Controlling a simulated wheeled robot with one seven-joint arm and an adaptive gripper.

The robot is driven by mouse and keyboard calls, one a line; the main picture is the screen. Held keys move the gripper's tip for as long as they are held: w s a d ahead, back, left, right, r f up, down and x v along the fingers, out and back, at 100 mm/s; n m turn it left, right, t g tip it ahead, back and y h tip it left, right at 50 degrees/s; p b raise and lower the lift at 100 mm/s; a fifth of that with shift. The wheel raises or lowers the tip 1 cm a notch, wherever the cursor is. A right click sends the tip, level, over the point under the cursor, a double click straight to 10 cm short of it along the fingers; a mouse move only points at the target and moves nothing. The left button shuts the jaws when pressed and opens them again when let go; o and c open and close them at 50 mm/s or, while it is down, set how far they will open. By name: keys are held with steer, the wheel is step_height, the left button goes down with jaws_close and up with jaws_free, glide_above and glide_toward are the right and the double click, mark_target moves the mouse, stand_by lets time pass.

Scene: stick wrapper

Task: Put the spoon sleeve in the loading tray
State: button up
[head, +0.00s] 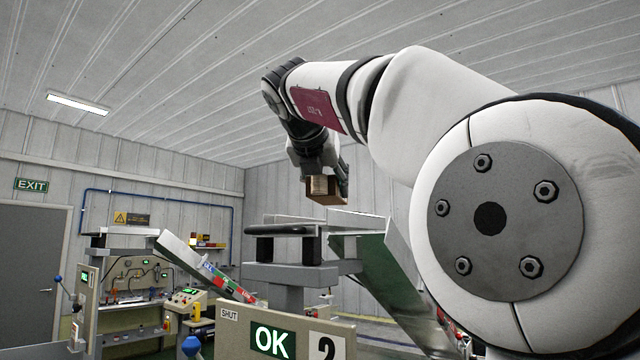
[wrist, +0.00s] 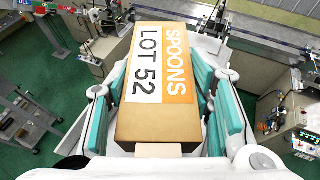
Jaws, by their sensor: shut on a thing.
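The spoon sleeve (wrist: 150,122) is a long brown box with a white and orange label reading SPOONS LOT 52. It fills the middle of the wrist view. My gripper (wrist: 163,105) is shut on it, with teal pads along both long sides. In the head view my gripper (head: 318,172) points down with the sleeve (head: 328,191) held in the air. Below it is a raised, dark-edged tray-like part (head: 284,230) on a grey stand, with a visible gap between. I cannot tell for sure that this is the loading tray; its inside is hidden.
A sloping chute (head: 385,265) runs down to the right of the stand. A panel (head: 285,332) reading OK and 2 stands in front. Green floor (wrist: 45,60) shows beneath the sleeve in the wrist view.

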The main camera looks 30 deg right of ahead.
mark_target(327, 200)
steer(key=shift+f+b, duration=1.4)
steer(key=shift+f, duration=0.25)
steer(key=shift+f+b, duration=0.4)
steer(key=shift+f, duration=0.05)
steer(key=shift+f, duration=0.5)
steer(key=o, duration=1.3)
steer(key=shift+o, duration=0.2)
steer(key=shift+a, duration=0.1)
